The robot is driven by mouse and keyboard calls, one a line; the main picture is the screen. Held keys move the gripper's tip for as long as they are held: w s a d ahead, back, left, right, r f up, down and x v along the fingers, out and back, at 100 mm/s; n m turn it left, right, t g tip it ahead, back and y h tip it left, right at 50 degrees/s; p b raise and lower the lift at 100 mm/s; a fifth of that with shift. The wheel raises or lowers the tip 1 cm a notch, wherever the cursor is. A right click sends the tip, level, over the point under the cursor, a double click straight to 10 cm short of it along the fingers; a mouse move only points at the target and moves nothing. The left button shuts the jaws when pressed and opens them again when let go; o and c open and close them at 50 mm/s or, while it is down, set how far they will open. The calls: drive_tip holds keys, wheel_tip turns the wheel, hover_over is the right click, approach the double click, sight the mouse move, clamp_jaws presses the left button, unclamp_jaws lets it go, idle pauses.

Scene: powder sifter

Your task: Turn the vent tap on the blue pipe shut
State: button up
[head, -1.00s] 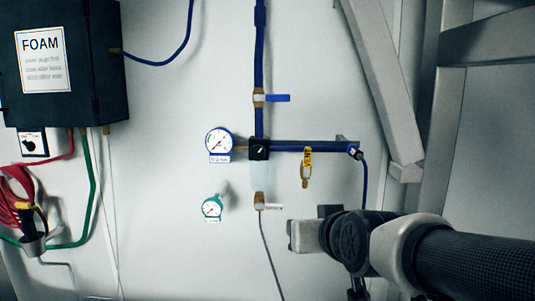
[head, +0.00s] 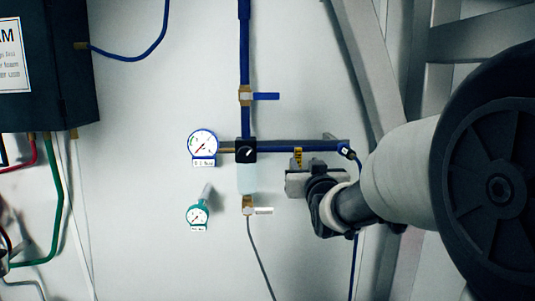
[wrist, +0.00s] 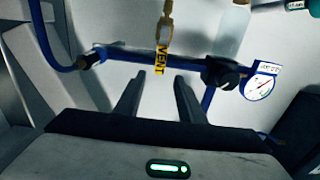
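The vent tap (wrist: 166,27) is a small brass fitting at the horizontal blue pipe (wrist: 125,57), with a yellow piece lettered VENT (wrist: 160,60). The wrist view shows it upside down. In the head view the yellow piece (head: 298,155) shows just above my gripper, which hides the brass below it. In the wrist view my gripper (wrist: 158,76) is open and empty. Its two fingertips are apart, near the VENT piece, one towards each side of it. I cannot tell whether they touch anything.
Near the vent are a black knob (head: 246,150), a white gauge (head: 203,145) and a green gauge (head: 198,216). A blue lever (head: 266,96) sits higher on the upright pipe, a white lever (head: 263,211) lower. Grey frame beams (head: 375,70) stand to the right.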

sight(299, 154)
drive_tip(key=w+p, duration=0.1)
drive_tip(key=w, duration=0.7)
drive_tip(key=shift+w+p, duration=0.2)
drive_tip(key=shift+p, duration=0.1)
clamp_jaws()
